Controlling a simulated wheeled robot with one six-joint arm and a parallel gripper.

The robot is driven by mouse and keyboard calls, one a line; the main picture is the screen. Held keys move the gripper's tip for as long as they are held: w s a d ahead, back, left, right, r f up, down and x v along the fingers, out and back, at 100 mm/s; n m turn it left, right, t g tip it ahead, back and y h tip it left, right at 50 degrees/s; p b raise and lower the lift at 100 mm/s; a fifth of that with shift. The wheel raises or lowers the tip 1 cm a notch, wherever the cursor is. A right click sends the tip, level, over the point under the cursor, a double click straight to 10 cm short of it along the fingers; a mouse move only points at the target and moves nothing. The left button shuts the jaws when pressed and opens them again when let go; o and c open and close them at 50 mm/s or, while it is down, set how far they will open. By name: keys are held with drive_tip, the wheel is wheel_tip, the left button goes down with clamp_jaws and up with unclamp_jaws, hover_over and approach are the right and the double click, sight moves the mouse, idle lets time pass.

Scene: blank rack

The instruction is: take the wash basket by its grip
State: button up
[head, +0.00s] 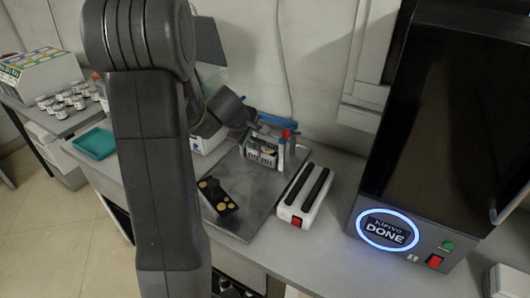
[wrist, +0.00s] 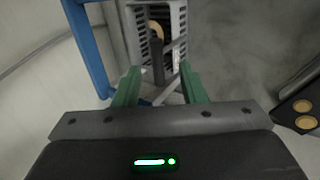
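The wash basket (head: 262,155) is a small pale slatted box on the grey metal tray, below a blue-and-grey stand. In the wrist view the basket (wrist: 135,22) is at the top centre, with a tan disc inside. Its dark upright grip (wrist: 158,62) points toward me. My gripper (wrist: 160,76) is open, with one green finger on each side of the grip's near end. I cannot tell whether either finger touches it. In the head view my arm hides part of the bench, and the fingertips are not clear.
A blue bar (wrist: 88,48) stands close left of my gripper. A black holder with gold discs (head: 217,197) lies on the tray (head: 238,222). A white device with two black bars (head: 305,196) is to the right. A large dark oven (head: 445,130) with a lit "DONE" display stands far right.

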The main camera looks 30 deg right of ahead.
sight(257, 139)
drive_tip(key=x, duration=0.3)
drive_tip(key=shift+d+f, duration=0.2)
drive_tip(key=shift+d, duration=0.1)
clamp_jaws()
drive_tip(key=shift+w+r, duration=0.1)
drive_tip(key=shift+r, duration=0.05)
